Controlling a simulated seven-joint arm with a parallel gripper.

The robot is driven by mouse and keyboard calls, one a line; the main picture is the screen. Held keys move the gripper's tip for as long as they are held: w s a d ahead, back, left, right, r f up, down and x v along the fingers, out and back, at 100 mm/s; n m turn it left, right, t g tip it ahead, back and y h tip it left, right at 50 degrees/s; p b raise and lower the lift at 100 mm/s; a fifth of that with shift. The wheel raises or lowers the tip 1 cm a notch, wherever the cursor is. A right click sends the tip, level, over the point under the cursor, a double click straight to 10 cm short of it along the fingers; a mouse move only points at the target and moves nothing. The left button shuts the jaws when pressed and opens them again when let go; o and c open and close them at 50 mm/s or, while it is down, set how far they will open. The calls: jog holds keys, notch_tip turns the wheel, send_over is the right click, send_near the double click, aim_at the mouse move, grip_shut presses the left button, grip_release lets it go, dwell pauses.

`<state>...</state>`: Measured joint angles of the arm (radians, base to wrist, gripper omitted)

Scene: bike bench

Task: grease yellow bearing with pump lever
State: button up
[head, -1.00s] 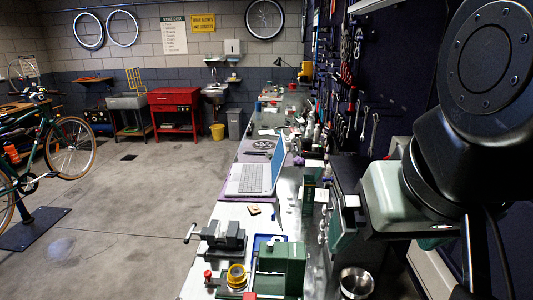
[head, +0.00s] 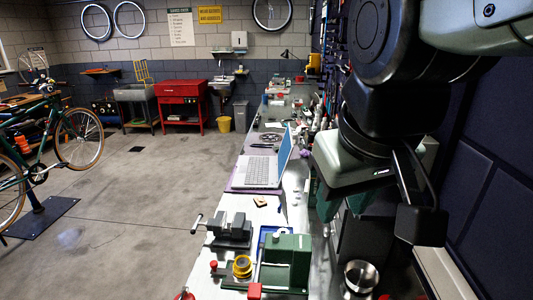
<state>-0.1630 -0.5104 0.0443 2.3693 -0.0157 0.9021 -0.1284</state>
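The yellow bearing (head: 242,266), a yellow ring with a dark lower part, sits at the near end of the bench, just left of a green box-shaped machine (head: 287,262). My arm fills the upper right, well apart from the bearing and machine.
A grey vise (head: 234,232) stands just behind the bearing. A laptop (head: 262,170) lies open farther back. A metal bowl (head: 361,277) is right of the machine. A dark wall bounds the right side; the floor left of the bench is open.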

jog(key=w+a+f+n, duration=0.1)
jog(key=a, duration=0.2)
jog(key=w+a+f+n+g, duration=0.1)
jog(key=w+a+n, duration=0.1)
jog(key=a, duration=0.1)
jog(key=w+a+f+n+g, duration=0.1)
jog(key=a, duration=0.2)
jog(key=shift+w+n, duration=0.3)
jog(key=shift+n, duration=0.1)
grip_shut()
jog(key=s+a+f+n+g, duration=0.1)
jog(key=a+f+n, duration=0.3)
jog(key=a+f, duration=0.3)
jog(key=s+a+f+n+g, duration=0.1)
jog(key=a+f+n, duration=0.4)
jog(key=a, duration=0.9)
notch_tip(320, 180, down, 2)
jog(key=shift+g+h, duration=0.3)
jog(key=shift+g, duration=0.5)
